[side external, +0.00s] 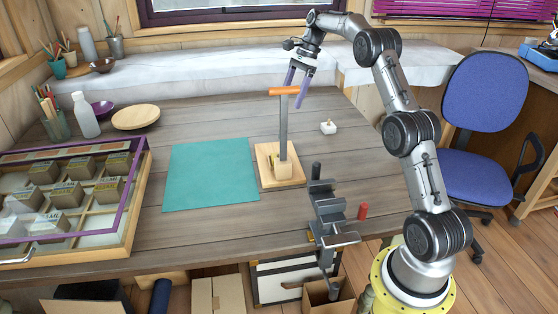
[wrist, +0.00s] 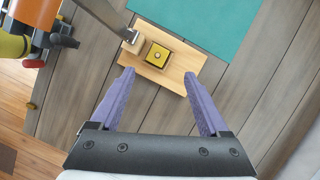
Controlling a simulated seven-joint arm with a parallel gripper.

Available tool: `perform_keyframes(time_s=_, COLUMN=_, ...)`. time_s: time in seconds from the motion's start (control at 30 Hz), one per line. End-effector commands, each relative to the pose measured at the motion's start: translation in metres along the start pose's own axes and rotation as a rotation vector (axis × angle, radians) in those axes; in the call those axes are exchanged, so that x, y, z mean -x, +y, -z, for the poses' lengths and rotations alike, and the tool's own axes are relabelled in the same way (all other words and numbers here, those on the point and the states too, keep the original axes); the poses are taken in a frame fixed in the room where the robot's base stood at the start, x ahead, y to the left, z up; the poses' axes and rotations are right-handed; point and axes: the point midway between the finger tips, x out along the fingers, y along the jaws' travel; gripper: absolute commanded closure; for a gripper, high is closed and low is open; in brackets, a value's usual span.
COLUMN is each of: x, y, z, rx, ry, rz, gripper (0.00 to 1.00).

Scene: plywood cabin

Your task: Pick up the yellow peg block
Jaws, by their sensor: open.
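In the side view only a bit of yellow shows beside the wooden post block (side external: 284,171) on that base (side external: 292,180). My gripper (side external: 292,95) is open and empty, high above the table, near the top of the upright grey lever. In the wrist view its purple fingers (wrist: 159,74) stand apart, with the yellow block just beyond and between the tips.
The grey lever (side external: 284,125) with its orange handle (side external: 285,91) rises from the base close to my fingers. A teal mat (side external: 210,175) lies left.

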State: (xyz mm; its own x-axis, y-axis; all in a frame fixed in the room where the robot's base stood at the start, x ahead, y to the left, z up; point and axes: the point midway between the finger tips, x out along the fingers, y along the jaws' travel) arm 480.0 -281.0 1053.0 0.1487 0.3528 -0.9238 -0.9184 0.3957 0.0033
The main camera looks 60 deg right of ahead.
Motion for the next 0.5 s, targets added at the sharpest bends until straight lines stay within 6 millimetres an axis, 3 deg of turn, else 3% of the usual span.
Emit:
perform_keyframes(time_s=0.1, x=-0.034, y=0.001, z=0.014, rx=-0.001, ry=-0.001, rz=-0.004, gripper=0.21)
perform_keyframes(time_s=0.5, x=-0.098, y=0.0, z=0.021, rx=0.001, ry=-0.002, rz=-0.002, gripper=0.21)
